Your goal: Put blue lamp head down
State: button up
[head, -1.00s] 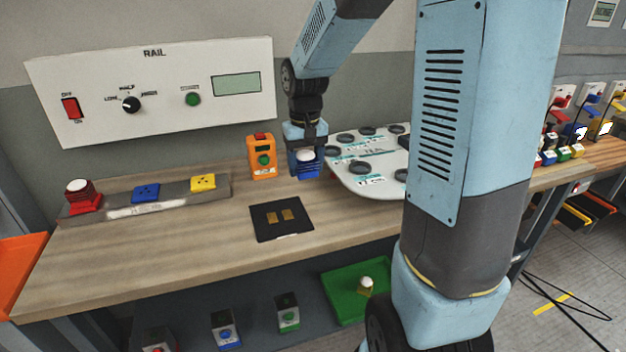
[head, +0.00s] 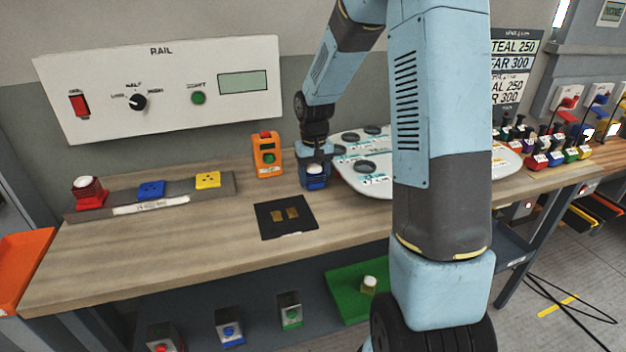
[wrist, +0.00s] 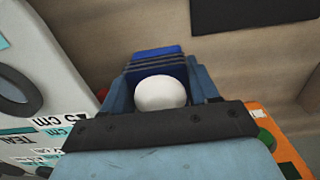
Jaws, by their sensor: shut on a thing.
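My gripper (head: 315,160) is shut on the blue lamp head (head: 316,181), which has a ribbed blue body. In the wrist view the lamp head (wrist: 153,58) sits between the two fingers, with its white dome (wrist: 160,93) facing the camera. In the head view the lamp head is low over the bench or touching it; I cannot tell which. It is between the orange box and the white board, behind and right of the black pad.
A black pad (head: 272,228) with two gold contacts lies on the bench (head: 150,245). An orange box (head: 266,165) stands just left of my gripper. A white board (head: 362,185) with dark rings is to the right. A grey rail (head: 218,198) holds red, blue and yellow pieces at left.

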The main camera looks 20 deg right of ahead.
jog(key=shift+f, duration=0.6)
jog(key=o, duration=1.4)
jog(key=shift+f, duration=0.1)
